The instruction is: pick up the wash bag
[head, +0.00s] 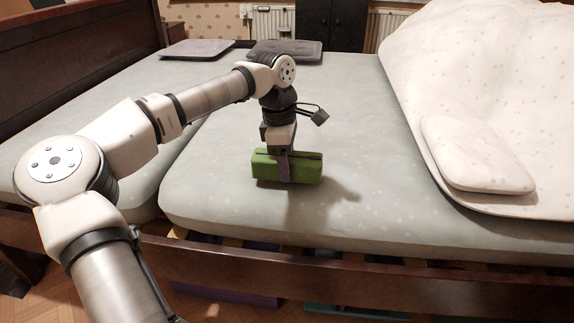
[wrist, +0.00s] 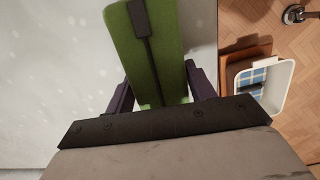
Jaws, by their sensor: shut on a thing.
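The wash bag (head: 306,168) is a green, box-shaped bag with a dark strip along its top. In the head view it is near the front part of the bed, with a shadow on the mattress to its lower right. My gripper (head: 284,168) points down over it, one finger against its near side. In the wrist view the green bag (wrist: 170,45) lies between the two fingers of my gripper (wrist: 158,88), which is shut on it. The bag's underside is hidden, so I cannot tell whether it touches the mattress.
The mattress (head: 350,110) is mostly clear around the bag. A white duvet (head: 450,60) and a pillow (head: 478,155) lie at the right. Two flat grey items (head: 197,48) lie at the far end. A wooden bed rail (head: 300,255) runs along the front. A white bin (wrist: 275,88) stands on the floor.

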